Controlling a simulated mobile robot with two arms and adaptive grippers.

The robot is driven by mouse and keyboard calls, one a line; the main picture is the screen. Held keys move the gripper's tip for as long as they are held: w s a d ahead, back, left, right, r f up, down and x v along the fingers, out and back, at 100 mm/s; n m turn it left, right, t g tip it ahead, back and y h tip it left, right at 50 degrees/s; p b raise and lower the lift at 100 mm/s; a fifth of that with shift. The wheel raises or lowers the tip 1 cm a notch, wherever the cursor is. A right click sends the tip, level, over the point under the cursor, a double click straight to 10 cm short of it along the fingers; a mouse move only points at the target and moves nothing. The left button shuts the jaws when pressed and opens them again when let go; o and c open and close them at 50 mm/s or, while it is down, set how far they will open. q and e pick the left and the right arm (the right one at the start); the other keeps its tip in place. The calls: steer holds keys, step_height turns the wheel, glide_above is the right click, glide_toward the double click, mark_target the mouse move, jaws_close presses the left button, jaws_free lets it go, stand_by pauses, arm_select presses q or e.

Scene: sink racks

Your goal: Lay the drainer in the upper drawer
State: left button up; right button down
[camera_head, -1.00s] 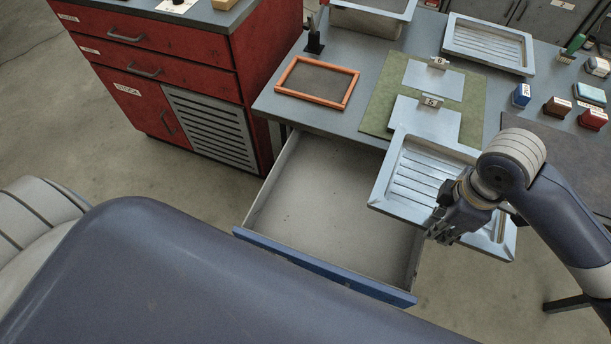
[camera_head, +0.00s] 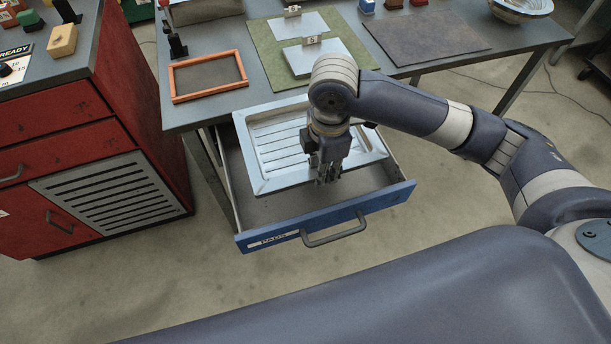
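The drainer (camera_head: 272,152), a light grey ribbed metal tray, is over the open drawer. My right gripper (camera_head: 327,174) is at its near right part, with the fingers closing on the rim; the arm hides part of that side. The drawer (camera_head: 330,217) has a blue front, a grey handle and a label that reads PADS. Its bare floor shows in front of the drainer. The drainer's far edge overlaps the worktable's front edge in the picture; its exact height above the drawer floor is hard to tell. My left gripper is not in view.
The worktable (camera_head: 205,112) holds an orange frame (camera_head: 208,76), a green mat (camera_head: 262,48) with two numbered plates, and a dark mat (camera_head: 425,36). A red cabinet (camera_head: 60,150) stands close to the drawer's left. The floor in front is clear.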

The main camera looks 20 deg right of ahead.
step_height(320, 180, down, 10)
steer(key=shift+w+f+b, duration=0.1)
steer(key=shift+f+b, duration=0.05)
steer(key=shift+b, duration=0.15)
steer(key=shift+f, duration=0.1)
steer(key=w, duration=0.4)
steer(key=shift+w+a, duration=0.1)
steer(key=shift+f, duration=0.6)
steer(key=shift+f, duration=0.15)
steer(key=c, duration=1.5)
jaws_free()
steer(key=shift+s, duration=0.2)
steer(key=shift+o, duration=0.4)
